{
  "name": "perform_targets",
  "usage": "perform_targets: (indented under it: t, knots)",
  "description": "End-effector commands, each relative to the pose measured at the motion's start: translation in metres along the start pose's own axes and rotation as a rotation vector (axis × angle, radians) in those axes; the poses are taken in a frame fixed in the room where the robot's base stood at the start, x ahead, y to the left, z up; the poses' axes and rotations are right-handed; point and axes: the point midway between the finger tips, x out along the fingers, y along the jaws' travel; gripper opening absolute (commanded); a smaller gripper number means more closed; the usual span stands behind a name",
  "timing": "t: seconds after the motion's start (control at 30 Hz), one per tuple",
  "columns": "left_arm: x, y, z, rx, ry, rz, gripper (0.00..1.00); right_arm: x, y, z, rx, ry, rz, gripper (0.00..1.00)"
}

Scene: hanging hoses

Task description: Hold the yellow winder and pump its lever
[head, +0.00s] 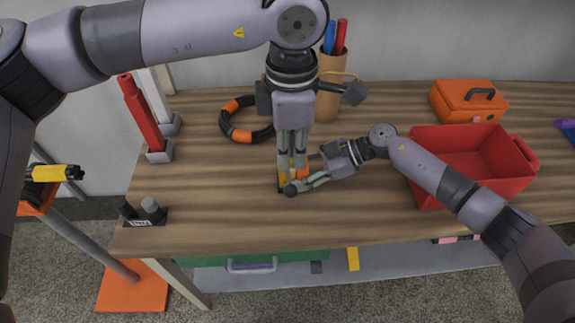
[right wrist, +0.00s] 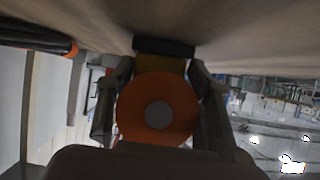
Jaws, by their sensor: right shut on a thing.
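The yellow winder (head: 283,181) stands on the wooden table near the middle, largely hidden by my two grippers. In the right wrist view its yellow body (right wrist: 173,68) shows behind a round orange disc (right wrist: 180,90) with a grey centre, and a dark piece lies beyond against the table. My right gripper (head: 291,184) comes in low from the right, with its fingers on both sides of the winder, shut on it. My left gripper (head: 292,168) points straight down from above. Its fingertips are close together at the winder's top; their grip there and the lever are hidden.
A red bin (head: 418,168) stands right of the grippers, under my right forearm. An orange toolbox (head: 455,106) is at the back right.

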Motion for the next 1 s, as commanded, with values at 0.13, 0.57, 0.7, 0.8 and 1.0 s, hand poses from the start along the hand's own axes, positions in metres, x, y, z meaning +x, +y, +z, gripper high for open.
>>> perform_targets:
  t: [0.13, 0.57, 0.7, 0.8, 1.0]
  knots:
    - [0.000, 0.000, 0.000, 0.000, 0.000, 0.000, 0.12, 0.000, 0.000, 0.000, 0.000, 0.000, 0.001, 0.30]
    - [0.000, 0.000, 0.000, 0.000, 0.000, 0.000, 0.12, 0.000, 0.000, 0.000, 0.000, 0.000, 0.000, 0.69]
    - [0.000, 0.000, 0.000, 0.000, 0.000, 0.000, 0.12, 0.000, 0.000, 0.000, 0.000, 0.000, 0.000, 0.69]
    - [0.000, 0.000, 0.000, 0.000, 0.000, 0.000, 0.12, -0.001, 0.000, 0.000, 0.000, 0.000, 0.000, 0.69]
    - [0.000, 0.000, 0.000, 0.000, 0.000, 0.000, 0.12, -0.023, 0.001, 0.001, 0.000, -0.003, 0.004, 0.69]
